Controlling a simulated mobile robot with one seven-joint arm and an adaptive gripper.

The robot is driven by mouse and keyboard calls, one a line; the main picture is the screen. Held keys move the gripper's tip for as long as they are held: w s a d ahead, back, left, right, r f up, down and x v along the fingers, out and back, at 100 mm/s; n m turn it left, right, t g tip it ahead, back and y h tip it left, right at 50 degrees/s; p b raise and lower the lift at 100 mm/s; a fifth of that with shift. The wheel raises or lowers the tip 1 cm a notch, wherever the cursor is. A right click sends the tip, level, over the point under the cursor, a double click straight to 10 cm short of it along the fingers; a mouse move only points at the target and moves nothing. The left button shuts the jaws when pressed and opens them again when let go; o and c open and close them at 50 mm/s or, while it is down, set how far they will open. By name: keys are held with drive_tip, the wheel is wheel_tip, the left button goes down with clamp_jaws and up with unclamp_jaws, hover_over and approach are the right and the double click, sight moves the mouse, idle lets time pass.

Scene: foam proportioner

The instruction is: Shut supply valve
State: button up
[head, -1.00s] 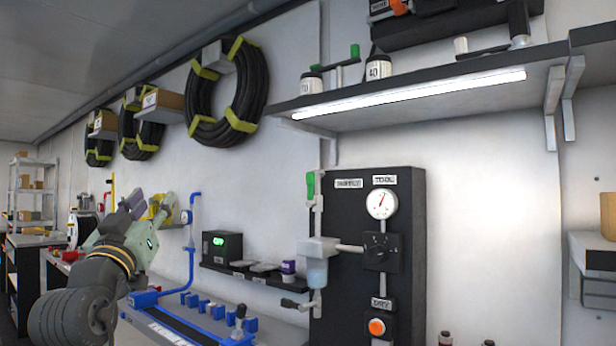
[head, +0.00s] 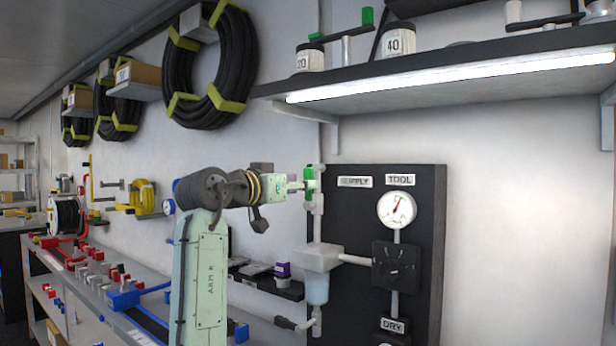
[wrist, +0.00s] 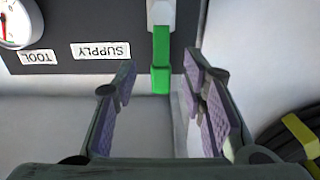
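The supply valve's green handle (head: 310,180) is on the vertical pipe at the left of the black panel, in line with that pipe. It also shows in the wrist view (wrist: 161,62), where the picture is upside down. My gripper (head: 298,186) is at the handle in the head view. In the wrist view my gripper (wrist: 160,82) is open, with one padded finger on each side of the handle's end. Gaps show between the handle and both fingers. The SUPPLY label (head: 355,182) is right of the handle.
The panel (head: 425,240) also carries a gauge (head: 397,209) and a black knob (head: 396,267). A clear filter bowl (head: 316,288) hangs below the valve. A lit shelf (head: 460,88) juts out above. A coiled black hose (head: 172,80) hangs at the upper left.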

drive_tip(key=shift+p+x, duration=0.55)
drive_tip(key=shift+x, duration=1.35)
drive_tip(key=shift+c, duration=0.4)
clamp_jaws()
